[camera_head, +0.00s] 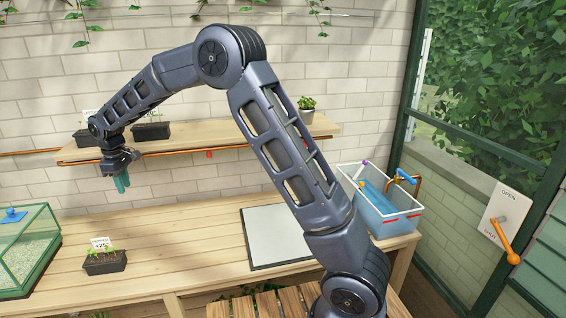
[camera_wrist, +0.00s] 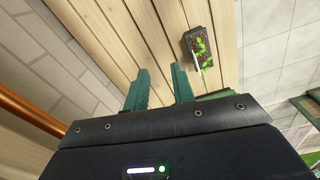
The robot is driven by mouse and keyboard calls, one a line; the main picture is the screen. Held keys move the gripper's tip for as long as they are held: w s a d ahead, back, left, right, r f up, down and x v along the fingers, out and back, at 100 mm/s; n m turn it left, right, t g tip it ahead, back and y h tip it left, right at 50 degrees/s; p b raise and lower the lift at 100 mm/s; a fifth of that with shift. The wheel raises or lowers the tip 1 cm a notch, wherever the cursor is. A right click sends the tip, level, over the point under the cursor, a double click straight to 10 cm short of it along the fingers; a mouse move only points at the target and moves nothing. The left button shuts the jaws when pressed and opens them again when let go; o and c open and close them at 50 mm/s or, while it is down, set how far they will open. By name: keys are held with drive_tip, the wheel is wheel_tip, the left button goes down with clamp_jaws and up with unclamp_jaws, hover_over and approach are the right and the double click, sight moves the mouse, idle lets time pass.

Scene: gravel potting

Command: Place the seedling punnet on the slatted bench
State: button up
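A black seedling punnet (camera_head: 104,262) with small green seedlings and a white label stands on the plank worktop at the left. In the wrist view a punnet (camera_wrist: 199,46) lies beyond the fingertips, to their right and apart from them. My gripper (camera_head: 121,184) hangs with teal fingers pointing down, above the worktop and just below the shelf. In the wrist view its two fingers (camera_wrist: 160,78) are spread with nothing between them, so it is open and empty. The slatted bench (camera_head: 268,303) shows only in part at the bottom edge, partly behind my arm.
A wall shelf (camera_head: 230,139) with a copper pipe holds more dark punnets (camera_head: 150,131) and a potted plant (camera_head: 306,108). A glass case (camera_head: 28,255) stands left, a grey mat (camera_head: 270,240) mid-worktop, a blue water basin (camera_head: 380,207) right. Worktop between punnet and mat is clear.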

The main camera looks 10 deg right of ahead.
drive_tip(key=s+d+r+m+t, duration=0.15)
drive_tip(key=d+r, duration=0.35)
drive_tip(key=d, duration=0.7)
drive_tip(key=d+r+m, duration=0.3)
drive_tip(key=d+r, duration=0.2)
drive_tip(key=d, duration=0.7)
drive_tip(key=s+d+r+m+t, duration=0.1)
drive_tip(key=d+r+m, duration=0.35)
drive_tip(key=d, duration=0.75)
drive_tip(key=s+d+r+m, duration=0.2)
drive_tip(key=s+d, duration=0.8)
drive_tip(key=d, duration=0.5)
drive_tip(key=s+d+f+m+t, duration=0.1)
drive_tip(key=s+d+f+m, duration=0.3)
drive_tip(key=s+d, duration=0.5)
drive_tip(key=s, duration=0.3)
drive_tip(key=shift+s+f+m+t, duration=0.15)
drive_tip(key=shift+m+t, duration=0.15)
drive_tip(key=shift+t, duration=0.05)
